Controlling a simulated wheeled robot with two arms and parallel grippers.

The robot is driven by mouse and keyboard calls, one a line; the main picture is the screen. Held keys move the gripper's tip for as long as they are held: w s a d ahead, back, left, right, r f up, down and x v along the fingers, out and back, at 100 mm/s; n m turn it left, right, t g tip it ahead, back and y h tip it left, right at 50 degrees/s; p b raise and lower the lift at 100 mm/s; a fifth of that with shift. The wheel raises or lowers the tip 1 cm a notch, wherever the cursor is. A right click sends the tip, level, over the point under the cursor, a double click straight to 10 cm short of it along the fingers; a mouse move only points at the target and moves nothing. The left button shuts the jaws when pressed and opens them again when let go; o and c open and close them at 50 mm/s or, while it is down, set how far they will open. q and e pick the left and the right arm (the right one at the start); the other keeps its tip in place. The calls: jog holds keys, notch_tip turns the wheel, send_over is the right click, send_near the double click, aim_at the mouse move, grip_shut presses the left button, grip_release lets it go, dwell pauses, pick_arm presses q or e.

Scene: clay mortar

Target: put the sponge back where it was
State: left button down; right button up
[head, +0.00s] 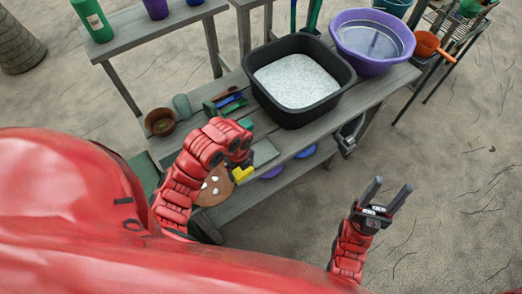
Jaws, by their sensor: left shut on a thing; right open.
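A small yellow sponge (242,174) is at the tip of my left gripper (240,163). My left gripper is shut on it, over the front edge of the wooden bench (358,110). The fingers are mostly hidden behind my own wrist. My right gripper (386,194) is open and empty, over bare ground to the right and in front of the bench, with its two dark fingers pointing up in the picture.
A black tub (337,98) of pale grains and a purple basin (405,50) fill the bench's right half. A brown pot (160,122), small tools (228,99) and a flat grey piece (264,152) lie to the left. A lower shelf (262,188) holds round items.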

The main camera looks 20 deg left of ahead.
pick_arm(q)
jog(key=s, duration=0.1)
jog(key=d, duration=0.1)
jog(key=s+m, duration=0.1)
jog(key=shift+s+d+f, duration=0.15)
jog(key=shift+s+f, duration=0.1)
jog(key=shift+s, duration=0.05)
jog(key=shift+w+d+f, duration=0.1)
jog(key=shift+w, duration=0.25)
jog(key=b, duration=0.3)
send_over(261, 151)
jog(key=s, duration=0.2)
jog(key=shift+w+f, duration=0.2)
jog(key=shift+f, duration=0.45)
jog(key=shift+w, duration=0.6)
jog(key=shift+f, duration=0.1)
notch_tip(261, 151, down, 3)
jog(key=shift+r+p, duration=0.1)
jog(key=shift+p, duration=0.75)
jog(key=shift+f, duration=0.3)
jog(key=shift+w, duration=0.1)
jog(key=shift+f, duration=0.1)
